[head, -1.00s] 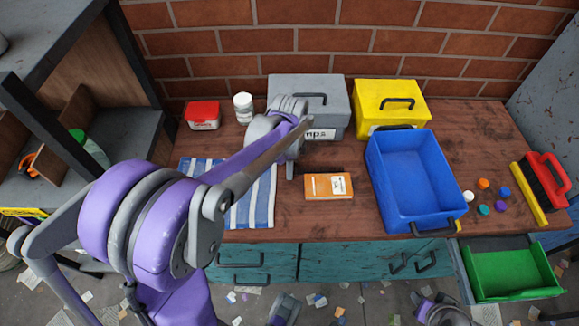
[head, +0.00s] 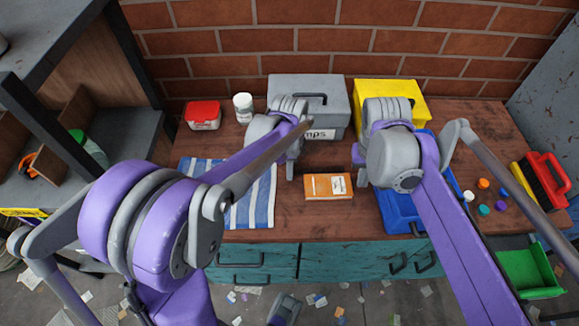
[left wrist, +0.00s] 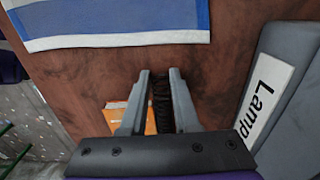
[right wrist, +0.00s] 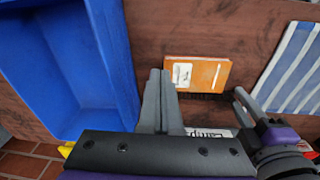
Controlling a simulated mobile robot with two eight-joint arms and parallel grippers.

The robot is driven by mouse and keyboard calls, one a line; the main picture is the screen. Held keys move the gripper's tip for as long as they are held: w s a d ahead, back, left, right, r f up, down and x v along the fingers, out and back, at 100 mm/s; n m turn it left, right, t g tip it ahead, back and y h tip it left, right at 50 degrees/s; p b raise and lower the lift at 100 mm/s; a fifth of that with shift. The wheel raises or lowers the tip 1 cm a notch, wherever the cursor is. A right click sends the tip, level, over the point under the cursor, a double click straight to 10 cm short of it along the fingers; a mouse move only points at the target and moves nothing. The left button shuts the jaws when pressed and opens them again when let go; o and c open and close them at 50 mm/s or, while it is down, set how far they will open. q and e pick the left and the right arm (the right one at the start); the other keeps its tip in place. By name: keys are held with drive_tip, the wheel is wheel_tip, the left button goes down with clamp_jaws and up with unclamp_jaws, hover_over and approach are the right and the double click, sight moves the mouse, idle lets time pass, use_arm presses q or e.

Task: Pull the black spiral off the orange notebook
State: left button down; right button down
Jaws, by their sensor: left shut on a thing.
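The orange notebook (head: 328,187) lies flat on the brown workbench, a white label on its right part; it also shows in the left wrist view (left wrist: 117,117) and the right wrist view (right wrist: 197,73). The black spiral (left wrist: 162,101) runs along the notebook's far edge and shows as a dark strip in the right wrist view (right wrist: 204,97). My left gripper (head: 290,175) is shut on the spiral, which sits between its fingers in the left wrist view.
The blue bin (head: 390,206) stands right of the notebook, partly behind my right arm. A grey case (head: 283,92) and a yellow case (head: 375,92) stand behind. A striped towel (head: 262,202) lies left. Small coloured caps (head: 484,209) lie far right.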

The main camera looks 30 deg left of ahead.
hover_over(338, 188)
drive_tip(key=shift+w+a+f+n+g, duration=0.1)
drive_tip(key=shift+f+n+g, duration=0.25)
drive_tip(key=shift+f, duration=3.7)
use_arm(q)
drive_tip(key=shift+s, duration=0.1)
use_arm(e)
drive_tip(key=shift+f, duration=0.1)
drive_tip(key=shift+f, duration=0.15)
use_arm(q)
drive_tip(key=c, duration=1.2)
unclamp_jaws()
clamp_jaws()
